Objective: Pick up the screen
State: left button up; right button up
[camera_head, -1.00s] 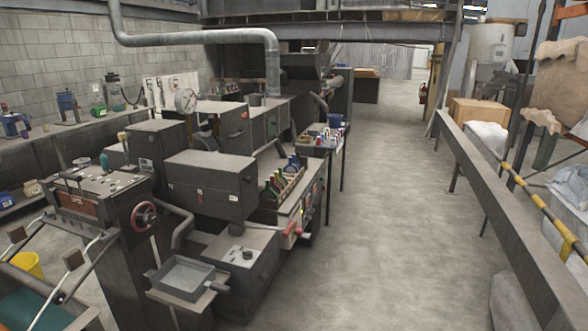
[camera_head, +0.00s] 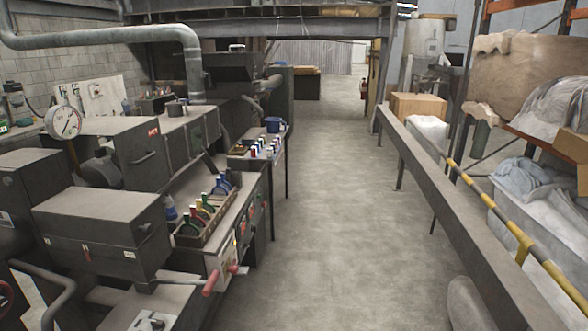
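I cannot make out a screen in the head view. Neither of my grippers shows in the view. A row of grey machines stands along the left, with a round dial gauge (camera_head: 63,122) on top. A wooden tray (camera_head: 208,217) of bottle-like items with coloured parts sits on the machine bench. Further back, a small table (camera_head: 262,160) holds a blue container (camera_head: 273,124) and several small coloured items.
A clear concrete aisle (camera_head: 335,220) runs ahead between the machines and a long grey beam (camera_head: 430,195) on the right. A yellow and black rail (camera_head: 525,240) runs beside it. A cardboard box (camera_head: 418,106) and wrapped bundles stand beyond the beam. Red-tipped levers (camera_head: 210,284) stick out into the aisle.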

aim_at(225, 184)
jog(key=i+l, duration=0.1)
jog(key=i, duration=0.7)
jog(key=i+l+z, duration=0.1)
jog(key=i, duration=0.7)
jog(key=i+l+u, duration=0.1)
jog(key=i+u, duration=0.2)
jog(key=u, duration=0.15)
jog(key=i+l+u, duration=0.15)
jog(key=i+u, duration=0.15)
jog(key=u, duration=0.2)
jog(key=i+l+u, duration=0.25)
jog(key=u, duration=0.2)
jog(key=i+l+u, duration=0.2)
jog(key=l+u, duration=0.3)
jog(key=i+l+u, duration=0.1)
jog(key=l+u, duration=0.6)
jog(key=i+l+u, duration=0.1)
jog(key=l+u, duration=0.15)
jog(key=l, duration=0.2)
